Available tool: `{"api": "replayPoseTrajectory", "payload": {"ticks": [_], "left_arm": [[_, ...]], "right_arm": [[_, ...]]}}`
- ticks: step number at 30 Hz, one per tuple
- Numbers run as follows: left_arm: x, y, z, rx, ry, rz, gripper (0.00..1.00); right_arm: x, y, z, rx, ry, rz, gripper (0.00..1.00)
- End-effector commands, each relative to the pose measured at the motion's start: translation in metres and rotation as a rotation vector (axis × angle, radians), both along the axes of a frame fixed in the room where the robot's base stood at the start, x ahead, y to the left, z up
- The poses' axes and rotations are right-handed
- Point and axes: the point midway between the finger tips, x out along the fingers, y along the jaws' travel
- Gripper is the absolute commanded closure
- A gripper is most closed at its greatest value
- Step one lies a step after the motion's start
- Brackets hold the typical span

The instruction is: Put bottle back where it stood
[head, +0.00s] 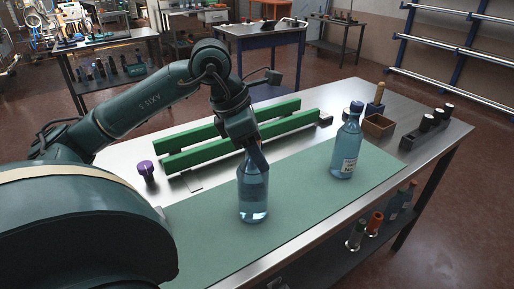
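A clear blue glass bottle (253,197) is upright on or just above the green mat (300,190) on the metal workbench. My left gripper (258,163) is at the top of this bottle and hides its neck and cap. The fingers show nearly edge-on, so whether they are closed on the neck cannot be told. A second blue bottle (346,148) with a white label and dark blue cap stands upright farther right on the mat, apart from the gripper. My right gripper is not in view.
Green rails (220,147) lie along the bench behind the mat. A purple-topped knob (146,170) stands at left. A wooden box (378,125) and a dark holder with black knobs (425,130) are at right. The mat between the bottles is clear.

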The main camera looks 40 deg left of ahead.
Motion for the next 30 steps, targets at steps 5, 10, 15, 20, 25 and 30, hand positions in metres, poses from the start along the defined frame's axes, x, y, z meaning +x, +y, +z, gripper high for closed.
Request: {"api": "replayPoseTrajectory", "payload": {"ticks": [5, 10, 15, 20, 25, 30], "left_arm": [[0.000, 0.000, 0.000, 0.000, 0.000, 0.000, 0.49], [-0.001, 0.002, 0.010, 0.001, -0.003, 0.001, 0.49], [-0.011, 0.011, 0.041, 0.003, -0.005, 0.003, 0.49], [-0.021, 0.019, 0.075, 0.001, -0.004, 0.002, 0.49], [-0.030, 0.026, 0.102, 0.000, -0.002, 0.002, 0.49], [-0.034, 0.029, 0.113, 0.000, -0.001, 0.000, 0.49]], "right_arm": [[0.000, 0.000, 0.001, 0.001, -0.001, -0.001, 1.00], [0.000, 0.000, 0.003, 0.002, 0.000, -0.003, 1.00], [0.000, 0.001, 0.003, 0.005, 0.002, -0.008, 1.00], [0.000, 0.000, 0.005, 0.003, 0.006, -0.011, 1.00], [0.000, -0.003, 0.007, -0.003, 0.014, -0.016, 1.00], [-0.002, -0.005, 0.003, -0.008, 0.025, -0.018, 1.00]]}}
